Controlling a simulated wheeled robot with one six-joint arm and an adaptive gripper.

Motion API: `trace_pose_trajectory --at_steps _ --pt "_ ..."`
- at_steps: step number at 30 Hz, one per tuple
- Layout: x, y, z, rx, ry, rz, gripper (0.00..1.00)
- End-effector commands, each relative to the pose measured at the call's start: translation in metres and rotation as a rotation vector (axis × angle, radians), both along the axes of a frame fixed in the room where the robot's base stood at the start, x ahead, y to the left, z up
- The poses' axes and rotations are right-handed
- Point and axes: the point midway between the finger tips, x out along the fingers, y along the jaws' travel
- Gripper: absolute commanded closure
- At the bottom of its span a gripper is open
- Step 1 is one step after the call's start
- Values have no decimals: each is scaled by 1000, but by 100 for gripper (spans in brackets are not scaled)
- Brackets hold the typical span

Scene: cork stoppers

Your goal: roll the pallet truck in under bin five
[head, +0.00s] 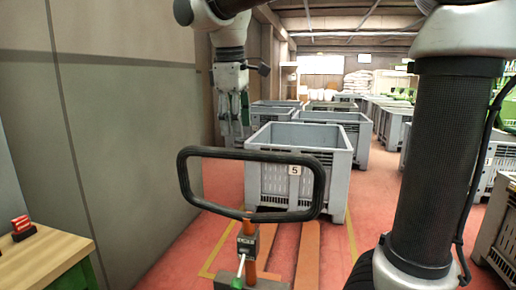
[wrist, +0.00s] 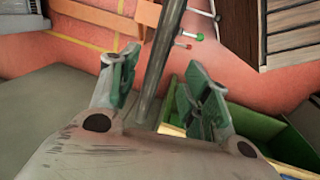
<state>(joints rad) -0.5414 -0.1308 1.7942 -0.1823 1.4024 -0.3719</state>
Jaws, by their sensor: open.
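The pallet truck stands in front of me in the head view. Its black loop handle (head: 252,154) is upright, and its orange forks (head: 308,258) point away from me toward bin five (head: 295,185), a grey slatted crate with a "5" label. The forks run up to the bin's near lower edge; I cannot tell whether their tips are under it. My gripper (head: 236,122) hangs left of the bin, above the handle, empty. In the wrist view its green fingers (wrist: 165,92) are apart; a dark bar crosses between them, but I cannot tell whether they touch it.
A grey wall panel (head: 95,120) stands close on the left. A wooden bench (head: 40,258) with a red object (head: 22,228) is at the lower left. More grey bins (head: 362,140) stand behind and to the right. Yellow lines (head: 208,262) mark the red floor.

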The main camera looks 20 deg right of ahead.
Motion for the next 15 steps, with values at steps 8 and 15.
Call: trace_pose_trajectory --at_steps 8,15 --pt "7 -3 -37 -5 5 6 52" --pt "12 -7 -69 -3 2 5 52"
